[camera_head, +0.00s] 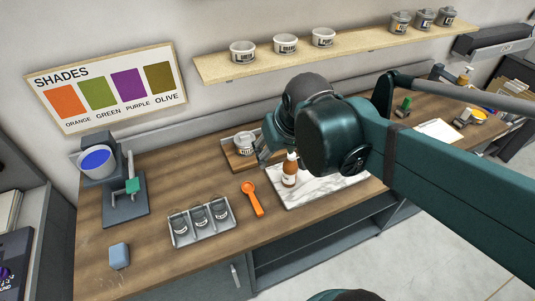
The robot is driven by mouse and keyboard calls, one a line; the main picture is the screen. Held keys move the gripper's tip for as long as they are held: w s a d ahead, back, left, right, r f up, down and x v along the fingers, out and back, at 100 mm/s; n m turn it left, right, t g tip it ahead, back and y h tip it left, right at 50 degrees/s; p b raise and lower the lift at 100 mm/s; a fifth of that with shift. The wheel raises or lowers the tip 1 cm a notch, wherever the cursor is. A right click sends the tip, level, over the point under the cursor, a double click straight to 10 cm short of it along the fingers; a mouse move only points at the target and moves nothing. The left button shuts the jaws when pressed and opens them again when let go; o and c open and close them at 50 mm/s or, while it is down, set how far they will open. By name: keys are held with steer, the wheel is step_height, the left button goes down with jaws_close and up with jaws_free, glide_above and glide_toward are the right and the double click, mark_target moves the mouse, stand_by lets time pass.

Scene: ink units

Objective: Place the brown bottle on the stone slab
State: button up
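The brown bottle (289,172), with a white cap and pale label, stands upright at the left part of the stone slab (322,187), a white marbled plate. My gripper (263,153) is just up and left of the bottle, in front of a wooden tray. My arm hides much of the gripper and the slab's back and right parts. The fingers are small and partly covered, so I cannot tell whether they are open. No contact between them and the bottle can be made out.
An orange scoop (252,198) and a metal tray with several cups (202,222) lie left of the slab. A labelled jar (245,144) sits on the wooden tray (234,161). A stand with a blue-filled bowl (96,160) is at left. A blue block (119,256) lies front left.

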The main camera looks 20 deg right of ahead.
steer(key=shift+s+a+r+t, duration=0.25)
steer(key=shift+s+a+t, duration=0.25)
steer(key=shift+s+a, duration=0.35)
steer(key=shift+s+a+r+t, duration=0.25)
steer(key=shift+s+a+t, duration=0.35)
steer(key=shift+s, duration=0.4)
steer(key=shift+f, duration=0.1)
step_height(320, 180, down, 9)
steer(key=b, duration=0.9)
steer(key=shift+f+b, duration=0.2)
steer(key=shift+b, duration=0.15)
